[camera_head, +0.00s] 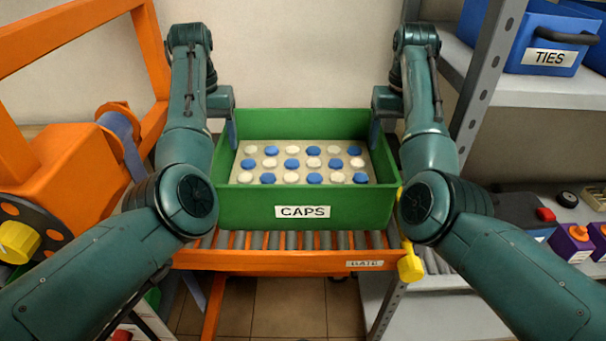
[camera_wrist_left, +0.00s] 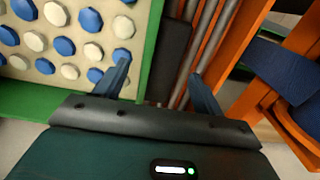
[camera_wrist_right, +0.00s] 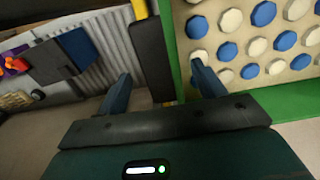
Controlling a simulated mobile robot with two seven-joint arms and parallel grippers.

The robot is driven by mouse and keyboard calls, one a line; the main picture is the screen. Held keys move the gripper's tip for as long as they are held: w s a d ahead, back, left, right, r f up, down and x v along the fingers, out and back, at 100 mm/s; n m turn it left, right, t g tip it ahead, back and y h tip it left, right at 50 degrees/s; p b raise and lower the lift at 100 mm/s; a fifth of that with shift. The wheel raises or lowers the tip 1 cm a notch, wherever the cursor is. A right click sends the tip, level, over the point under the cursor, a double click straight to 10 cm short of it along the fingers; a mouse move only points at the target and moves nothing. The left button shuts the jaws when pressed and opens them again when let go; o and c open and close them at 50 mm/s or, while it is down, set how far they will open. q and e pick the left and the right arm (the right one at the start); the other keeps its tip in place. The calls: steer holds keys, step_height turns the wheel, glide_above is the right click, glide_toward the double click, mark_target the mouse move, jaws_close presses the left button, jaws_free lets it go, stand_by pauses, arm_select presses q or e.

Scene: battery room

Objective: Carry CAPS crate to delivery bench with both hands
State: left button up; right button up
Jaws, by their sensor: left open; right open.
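The green CAPS crate (camera_head: 355,205) sits level on a roller conveyor (camera_head: 290,240), its label facing me. A pale tray of white and blue caps fills it. My left gripper (camera_head: 229,133) is open at the crate's left side wall; in the left wrist view (camera_wrist_left: 160,80) one finger is over the inside, the other outside beyond a dark handle strip (camera_wrist_left: 174,50). My right gripper (camera_head: 377,135) is open at the right side wall, its fingers likewise on either side of the wall and a dark strip (camera_wrist_right: 152,55). The delivery bench cannot be identified in these views.
An orange frame with a machine (camera_head: 70,165) stands close on the left. A yellow-ended gate bar (camera_head: 410,262) lies at the conveyor's front right. A grey shelf rack (camera_head: 487,70) with a blue TIES bin (camera_head: 550,58) stands right. Tiled floor (camera_head: 290,305) shows below.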

arm_select(q)
steer(key=shift+f, duration=0.75)
arm_select(e)
steer(key=shift+f, duration=0.75)
arm_select(q)
jaws_close()
arm_select(e)
jaws_close()
arm_select(q)
steer(key=shift+r, duration=0.15)
arm_select(e)
steer(key=shift+r, duration=0.15)
